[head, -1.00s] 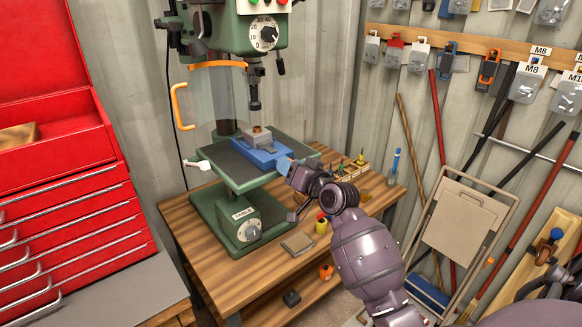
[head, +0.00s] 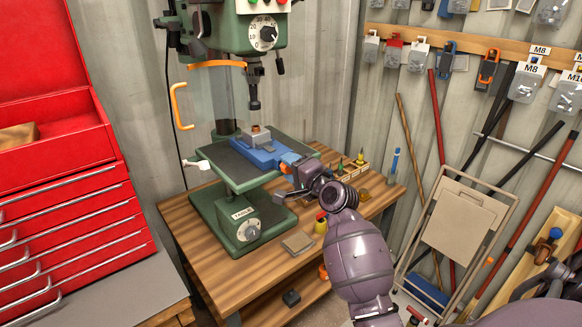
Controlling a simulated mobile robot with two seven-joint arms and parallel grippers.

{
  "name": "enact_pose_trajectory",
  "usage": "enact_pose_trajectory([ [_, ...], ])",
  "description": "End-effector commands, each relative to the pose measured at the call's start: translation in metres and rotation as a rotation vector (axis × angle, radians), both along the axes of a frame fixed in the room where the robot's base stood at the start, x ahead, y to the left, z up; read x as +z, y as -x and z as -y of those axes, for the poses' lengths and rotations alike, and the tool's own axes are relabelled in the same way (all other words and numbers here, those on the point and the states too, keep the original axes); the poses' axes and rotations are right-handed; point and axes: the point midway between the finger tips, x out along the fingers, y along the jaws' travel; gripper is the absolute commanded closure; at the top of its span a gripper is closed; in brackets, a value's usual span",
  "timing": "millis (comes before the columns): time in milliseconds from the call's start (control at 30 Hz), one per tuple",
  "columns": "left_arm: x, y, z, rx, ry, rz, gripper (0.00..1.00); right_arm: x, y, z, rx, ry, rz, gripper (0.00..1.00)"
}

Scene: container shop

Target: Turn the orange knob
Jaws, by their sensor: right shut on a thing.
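The blue vise (head: 268,154) sits on the green drill press table (head: 236,172) and holds a grey block (head: 257,137). The orange knob (head: 284,168) shows at the vise's right end, partly hidden by my gripper. My right gripper (head: 290,166) reaches in from the lower right and is shut on the orange knob. Its fingertips are small and partly covered in this view. My left gripper is not in view.
The drill chuck (head: 254,88) hangs above the block, with a clear guard and orange handle (head: 180,106) at its left. A yellow-and-red bottle (head: 321,223) and a small wooden rack (head: 350,170) stand on the wooden bench (head: 200,242). A red tool chest (head: 75,200) stands left.

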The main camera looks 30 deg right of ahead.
Motion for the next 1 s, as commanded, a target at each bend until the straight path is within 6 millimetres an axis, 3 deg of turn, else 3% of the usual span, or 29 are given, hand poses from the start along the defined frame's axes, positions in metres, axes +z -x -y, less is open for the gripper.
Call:
enact_pose_trajectory([
  [500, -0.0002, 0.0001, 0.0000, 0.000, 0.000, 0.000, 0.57, -0.0011, 0.0000, -0.0001, 0.000, -0.348, -0.027, 0.83],
  [1000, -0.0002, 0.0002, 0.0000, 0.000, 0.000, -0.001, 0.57, -0.0012, 0.0001, 0.0003, 0.000, -0.417, -0.033, 0.83],
])
